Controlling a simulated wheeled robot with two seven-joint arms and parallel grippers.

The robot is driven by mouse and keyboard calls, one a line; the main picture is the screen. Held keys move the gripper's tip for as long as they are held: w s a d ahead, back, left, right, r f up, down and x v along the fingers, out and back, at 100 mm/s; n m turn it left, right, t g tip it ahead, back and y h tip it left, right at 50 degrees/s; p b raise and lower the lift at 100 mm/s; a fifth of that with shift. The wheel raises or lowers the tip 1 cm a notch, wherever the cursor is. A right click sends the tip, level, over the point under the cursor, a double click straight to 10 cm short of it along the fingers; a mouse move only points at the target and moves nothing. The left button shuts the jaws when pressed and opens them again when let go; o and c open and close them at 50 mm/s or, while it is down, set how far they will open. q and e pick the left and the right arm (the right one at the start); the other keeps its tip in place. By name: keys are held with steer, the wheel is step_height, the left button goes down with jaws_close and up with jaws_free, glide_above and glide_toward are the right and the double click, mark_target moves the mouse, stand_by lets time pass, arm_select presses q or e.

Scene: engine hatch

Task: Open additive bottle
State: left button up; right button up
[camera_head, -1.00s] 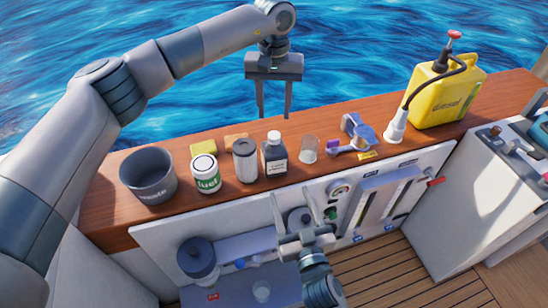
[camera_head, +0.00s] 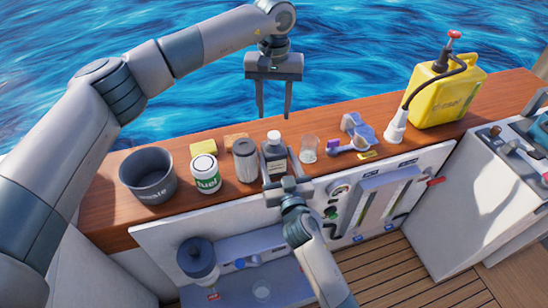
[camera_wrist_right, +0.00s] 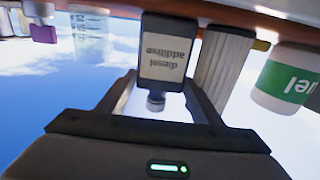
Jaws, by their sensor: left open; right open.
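The additive bottle (camera_head: 275,160) stands upright on the wooden ledge (camera_head: 455,140), dark with a pale label and a light cap (camera_head: 274,137). In the right wrist view the bottle (camera_wrist_right: 168,50) appears upside down, its label reading "diesel additive". My right gripper (camera_head: 281,180) is open at the bottle's near side. In its wrist view the two fingers (camera_wrist_right: 160,90) point toward the bottle, one to each side of it; I cannot tell whether they touch it. My left gripper (camera_head: 274,115) is open and empty, fingers down, above and behind the bottle.
A grey metal cylinder (camera_head: 245,162) and a fuel can (camera_head: 205,175) stand left of the bottle, then a dark bucket (camera_head: 148,180). A yellow diesel canister (camera_head: 440,95) stands far right.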

mark_target(274, 135)
steer(key=shift+x, duration=0.75)
jaws_close()
arm_select(q)
steer(key=shift+m, duration=2.2)
steer(key=shift+f, duration=4)
